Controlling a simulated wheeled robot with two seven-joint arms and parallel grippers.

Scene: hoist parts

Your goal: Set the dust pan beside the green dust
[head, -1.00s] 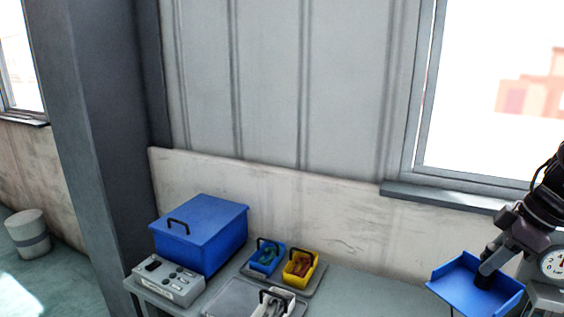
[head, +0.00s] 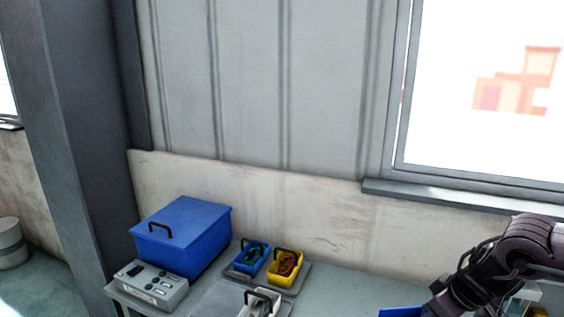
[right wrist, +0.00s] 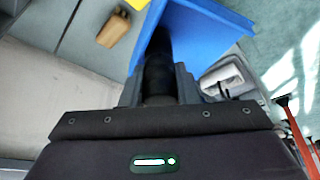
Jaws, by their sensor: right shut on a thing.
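The blue dust pan (right wrist: 205,35) is in my right gripper (right wrist: 160,45). In the right wrist view the jaws are shut on its dark handle, and the pan spreads out beyond them. In the head view only a blue strip of the pan (head: 402,312) shows at the bottom edge, beside my right arm. The right jaws are below the head picture. I cannot make out any green dust in these views. My left gripper is not in view.
A blue lidded box (head: 185,235) and a grey control box (head: 150,284) stand at the bench's left. A small blue bin (head: 249,266) with green items and a yellow bin (head: 284,280) sit to their right. A brown block (right wrist: 114,28) lies near the pan.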

